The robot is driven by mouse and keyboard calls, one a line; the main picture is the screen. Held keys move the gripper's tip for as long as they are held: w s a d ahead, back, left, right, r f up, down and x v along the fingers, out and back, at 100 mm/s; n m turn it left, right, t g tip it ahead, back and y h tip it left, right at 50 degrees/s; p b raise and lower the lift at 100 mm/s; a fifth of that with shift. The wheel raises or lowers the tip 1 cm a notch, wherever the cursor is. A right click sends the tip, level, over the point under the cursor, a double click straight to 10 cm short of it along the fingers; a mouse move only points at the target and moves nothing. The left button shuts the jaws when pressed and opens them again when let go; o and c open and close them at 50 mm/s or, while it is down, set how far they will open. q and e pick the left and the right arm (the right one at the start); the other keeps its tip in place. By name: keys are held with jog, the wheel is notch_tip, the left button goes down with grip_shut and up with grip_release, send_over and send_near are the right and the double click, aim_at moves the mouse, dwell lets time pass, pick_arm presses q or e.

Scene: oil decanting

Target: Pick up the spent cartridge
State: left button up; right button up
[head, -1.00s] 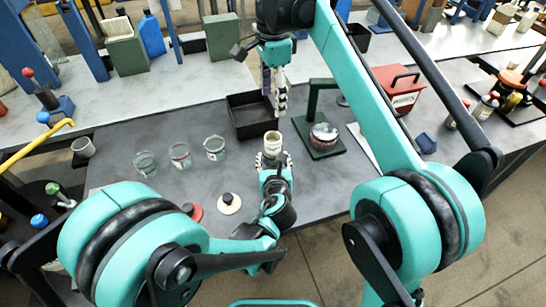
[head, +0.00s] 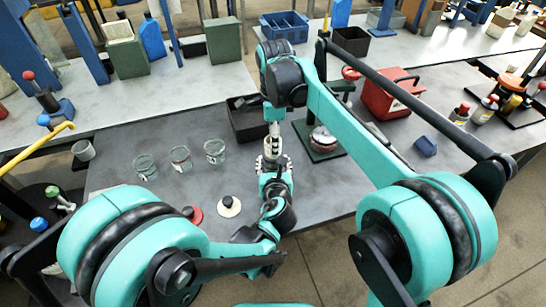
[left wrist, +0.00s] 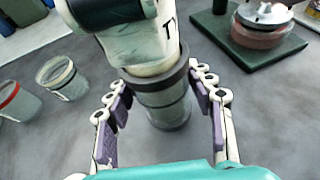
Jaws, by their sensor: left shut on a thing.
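The spent cartridge (head: 271,149) is a pale, upright cylinder that sticks up out of a clear bowl with a dark rim. My left gripper (head: 273,164) is shut around the bowl, with one finger on each side in the left wrist view (left wrist: 163,108). My right gripper (head: 274,122) points down just above the cartridge. Its fingers are small and partly hidden, so I cannot tell whether they touch it.
A black tray (head: 239,130) lies behind the cartridge. Glass jars (head: 181,158) stand to the left. A green stand (head: 318,154) holding a round glass item and a red box (head: 378,100) are to the right. A cream disc (head: 229,207) lies near the front edge.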

notch_tip(320, 180, down, 2)
jog(key=shift+f, duration=0.1)
jog(key=shift+c, duration=0.3)
jog(key=c, duration=1.4)
notch_tip(320, 180, up, 18)
